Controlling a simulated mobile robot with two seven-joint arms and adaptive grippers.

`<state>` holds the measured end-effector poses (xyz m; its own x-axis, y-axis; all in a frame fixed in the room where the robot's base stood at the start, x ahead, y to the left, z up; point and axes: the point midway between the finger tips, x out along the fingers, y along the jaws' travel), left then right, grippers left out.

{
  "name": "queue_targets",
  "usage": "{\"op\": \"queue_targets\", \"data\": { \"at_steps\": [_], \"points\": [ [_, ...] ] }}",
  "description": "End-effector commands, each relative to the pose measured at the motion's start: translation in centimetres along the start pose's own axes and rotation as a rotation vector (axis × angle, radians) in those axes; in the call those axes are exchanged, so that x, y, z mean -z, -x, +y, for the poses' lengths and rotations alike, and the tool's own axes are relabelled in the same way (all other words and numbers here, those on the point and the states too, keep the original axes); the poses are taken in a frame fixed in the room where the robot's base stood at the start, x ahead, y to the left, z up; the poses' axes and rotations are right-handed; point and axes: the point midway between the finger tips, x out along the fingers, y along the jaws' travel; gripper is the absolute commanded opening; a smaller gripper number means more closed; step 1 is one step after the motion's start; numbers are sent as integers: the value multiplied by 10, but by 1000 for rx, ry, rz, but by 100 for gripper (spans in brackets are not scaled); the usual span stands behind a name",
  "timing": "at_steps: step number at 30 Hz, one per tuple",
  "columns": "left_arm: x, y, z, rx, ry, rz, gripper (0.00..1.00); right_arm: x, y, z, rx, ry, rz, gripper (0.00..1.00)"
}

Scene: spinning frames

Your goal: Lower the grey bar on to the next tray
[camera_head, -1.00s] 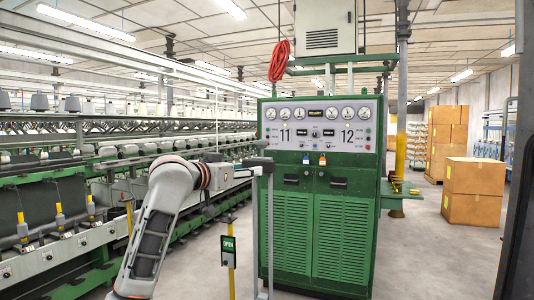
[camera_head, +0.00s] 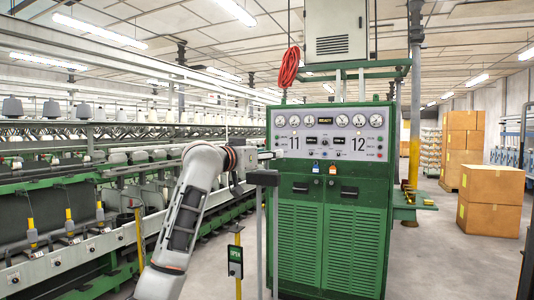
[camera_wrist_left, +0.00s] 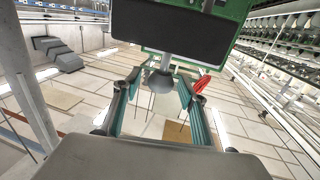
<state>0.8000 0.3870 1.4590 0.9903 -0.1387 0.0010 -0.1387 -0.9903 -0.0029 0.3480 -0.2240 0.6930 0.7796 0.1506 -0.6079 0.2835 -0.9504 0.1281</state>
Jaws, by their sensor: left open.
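In the head view my left arm rises from the bottom, and its wrist and gripper (camera_head: 248,157) are beside the left edge of the green control cabinet (camera_head: 330,215). In the wrist view my left gripper (camera_wrist_left: 159,78) is open, its teal fingers apart. A small grey cone shape shows between the fingertips; I cannot tell whether they touch it. No tray is clearly identifiable. My right gripper is out of view.
Spinning frames (camera_head: 70,215) fill the left side. A yellow post with a green OPEN sign (camera_head: 236,262) stands close by the arm. Cardboard boxes (camera_head: 490,198) stand at the right. Grey floor (camera_head: 430,255) is clear between cabinet and boxes.

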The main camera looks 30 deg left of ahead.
Motion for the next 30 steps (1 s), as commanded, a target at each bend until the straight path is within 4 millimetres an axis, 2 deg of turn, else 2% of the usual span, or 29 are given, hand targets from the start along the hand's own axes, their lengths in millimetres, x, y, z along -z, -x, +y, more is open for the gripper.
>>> {"op": "queue_targets", "data": {
  "at_steps": [7,12,22,30],
  "points": [
    [-2,-3,0,0,0,-1,42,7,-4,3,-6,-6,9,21],
    [-1,-2,0,0,0,-1,0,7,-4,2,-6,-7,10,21],
    [-3,1,-1,1,-1,7,0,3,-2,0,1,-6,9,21],
    [-6,26,2,3,-11,51,0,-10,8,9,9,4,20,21]
  ]
}}
